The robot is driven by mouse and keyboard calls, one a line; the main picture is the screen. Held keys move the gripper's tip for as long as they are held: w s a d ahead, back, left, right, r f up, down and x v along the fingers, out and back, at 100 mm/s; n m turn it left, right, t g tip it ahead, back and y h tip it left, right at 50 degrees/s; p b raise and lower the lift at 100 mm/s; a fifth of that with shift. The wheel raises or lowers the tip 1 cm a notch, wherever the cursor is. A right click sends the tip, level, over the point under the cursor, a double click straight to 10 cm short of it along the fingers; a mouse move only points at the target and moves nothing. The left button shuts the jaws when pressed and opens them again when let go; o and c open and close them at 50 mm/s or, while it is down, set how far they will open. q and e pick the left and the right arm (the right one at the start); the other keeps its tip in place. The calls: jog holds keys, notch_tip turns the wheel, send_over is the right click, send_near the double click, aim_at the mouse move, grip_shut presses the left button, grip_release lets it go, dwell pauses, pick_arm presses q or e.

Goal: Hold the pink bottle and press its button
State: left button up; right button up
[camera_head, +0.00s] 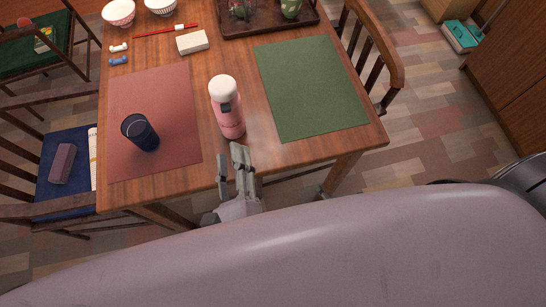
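The pink bottle (229,116) stands upright on the wooden table, between the two placemats. It has a white rounded cap and a dark button piece (226,107) on the side facing me. My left gripper (232,158) is at the table's near edge, just below the bottle in the picture. Its fingers point toward the table and show a gap with nothing between them. It looks apart from the bottle. My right gripper is not in view.
A dark blue cup (140,133) stands on the red placemat (180,158). The green placemat (310,85) is bare. A white block (192,42), red chopsticks (165,32), bowls (119,12) and a brown tray (268,26) lie farther back. Chairs flank the table.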

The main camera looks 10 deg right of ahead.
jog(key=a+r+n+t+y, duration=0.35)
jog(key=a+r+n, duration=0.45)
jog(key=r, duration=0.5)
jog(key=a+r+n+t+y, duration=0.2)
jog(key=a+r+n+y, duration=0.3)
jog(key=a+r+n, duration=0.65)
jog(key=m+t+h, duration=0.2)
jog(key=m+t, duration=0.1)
send_near(235, 115)
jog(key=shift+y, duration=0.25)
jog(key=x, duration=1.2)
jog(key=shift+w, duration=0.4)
pick_arm(q)
jog(key=shift+c, duration=0.2)
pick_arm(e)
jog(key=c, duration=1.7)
pick_arm(q)
grip_shut()
